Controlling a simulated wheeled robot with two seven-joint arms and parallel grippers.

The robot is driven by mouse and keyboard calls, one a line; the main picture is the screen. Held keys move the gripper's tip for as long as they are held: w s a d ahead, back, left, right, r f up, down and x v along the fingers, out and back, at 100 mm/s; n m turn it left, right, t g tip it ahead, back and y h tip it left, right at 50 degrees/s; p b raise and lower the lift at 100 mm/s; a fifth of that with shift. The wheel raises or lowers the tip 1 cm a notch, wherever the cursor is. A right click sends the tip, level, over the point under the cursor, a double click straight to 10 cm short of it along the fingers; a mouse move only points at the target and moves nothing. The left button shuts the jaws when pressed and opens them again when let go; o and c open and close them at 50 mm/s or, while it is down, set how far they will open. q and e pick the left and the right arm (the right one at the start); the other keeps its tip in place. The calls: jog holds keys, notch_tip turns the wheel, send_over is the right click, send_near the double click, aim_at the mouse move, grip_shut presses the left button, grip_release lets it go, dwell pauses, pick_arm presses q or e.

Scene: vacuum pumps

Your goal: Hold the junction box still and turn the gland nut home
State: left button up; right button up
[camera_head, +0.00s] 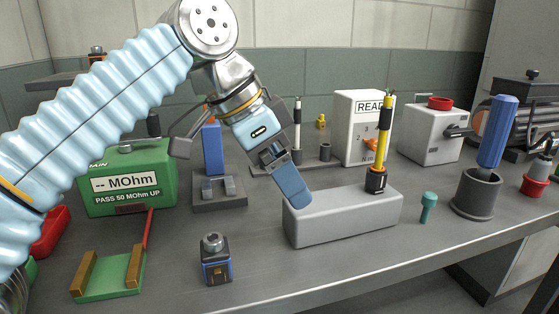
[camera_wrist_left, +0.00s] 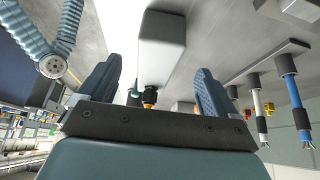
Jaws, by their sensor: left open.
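The junction box (camera_head: 345,217) is a long light-grey block on the bench. A black gland nut (camera_head: 375,180) sits on top near its right end, with a yellow and black cable (camera_head: 384,140) rising upright from it. My left gripper (camera_head: 296,200) points down at the box's left end; one blue finger hides the other, and I cannot tell whether it touches. In the left wrist view my left gripper (camera_wrist_left: 155,85) has its fingers spread wide, with a light-grey block (camera_wrist_left: 162,40), apparently the box, beyond the gap. My right gripper is not in view.
A green MOhm meter (camera_head: 128,180) stands at the left. A small black block (camera_head: 215,262) and a green cradle (camera_head: 108,278) lie in front. A teal bolt-like piece (camera_head: 428,207) and a grey cup (camera_head: 476,195) with a blue-handled tool are right of the box.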

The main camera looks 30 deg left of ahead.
aim_at(306, 210)
pick_arm(q)
jog(key=b+x, duration=0.3)
jog(key=x, duration=0.5)
jog(key=shift+b, duration=0.35)
jog(key=shift+c, duration=0.4)
jog(key=c, duration=1.1)
